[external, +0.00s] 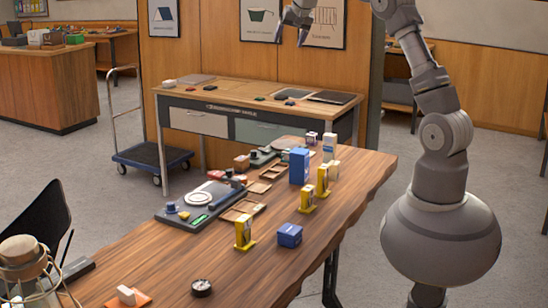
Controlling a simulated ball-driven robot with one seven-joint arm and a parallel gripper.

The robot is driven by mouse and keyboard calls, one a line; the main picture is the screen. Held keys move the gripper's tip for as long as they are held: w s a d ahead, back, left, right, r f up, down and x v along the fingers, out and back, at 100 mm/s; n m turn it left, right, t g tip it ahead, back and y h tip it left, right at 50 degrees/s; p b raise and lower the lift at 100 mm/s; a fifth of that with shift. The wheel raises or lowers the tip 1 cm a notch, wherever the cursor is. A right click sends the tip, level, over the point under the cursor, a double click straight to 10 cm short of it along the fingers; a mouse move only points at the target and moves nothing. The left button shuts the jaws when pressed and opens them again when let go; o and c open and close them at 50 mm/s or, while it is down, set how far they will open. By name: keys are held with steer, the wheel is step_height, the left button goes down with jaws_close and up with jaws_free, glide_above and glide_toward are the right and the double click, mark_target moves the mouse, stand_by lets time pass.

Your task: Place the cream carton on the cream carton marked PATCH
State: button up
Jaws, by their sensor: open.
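My gripper (292,26) is at the top of the external view, raised above the far end of the wooden table (195,262). It is open and empty, apart from everything on the table. A small cream carton (334,169) stands near the table's far right edge. A taller white or cream carton with a bluish patch (329,142) stands just behind it. Another small cream block (126,295) sits on an orange pad at the front left. Lettering is too small to read, so I cannot tell which one is marked PATCH.
Yellow cartons (323,180) stand along the right side, near a tall blue box (299,166) and a small blue box (289,235). A scale (199,203) and shallow wooden trays (243,210) lie at the left. A black round dial (201,287) lies in front.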

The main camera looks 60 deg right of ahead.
steer(key=s+a+r+n+t, duration=0.2)
steer(key=a+r, duration=0.5)
steer(key=r, duration=0.1)
steer(key=s+a+r+n+t, duration=0.2)
steer(key=a+r+n+t, duration=0.1)
steer(key=a+r, duration=0.5)
steer(key=s+a+r+n+t+y, duration=0.2)
steer(key=s+a+r+n+t, duration=0.2)
steer(key=s+a+r, duration=0.8)
step_height(320, 180, up, 3)
steer(key=shift+s+f+n+t+y, duration=0.1)
steer(key=shift+s+n+t+y, duration=0.25)
steer(key=shift+s+n, duration=0.45)
steer(key=shift+w, duration=0.15)
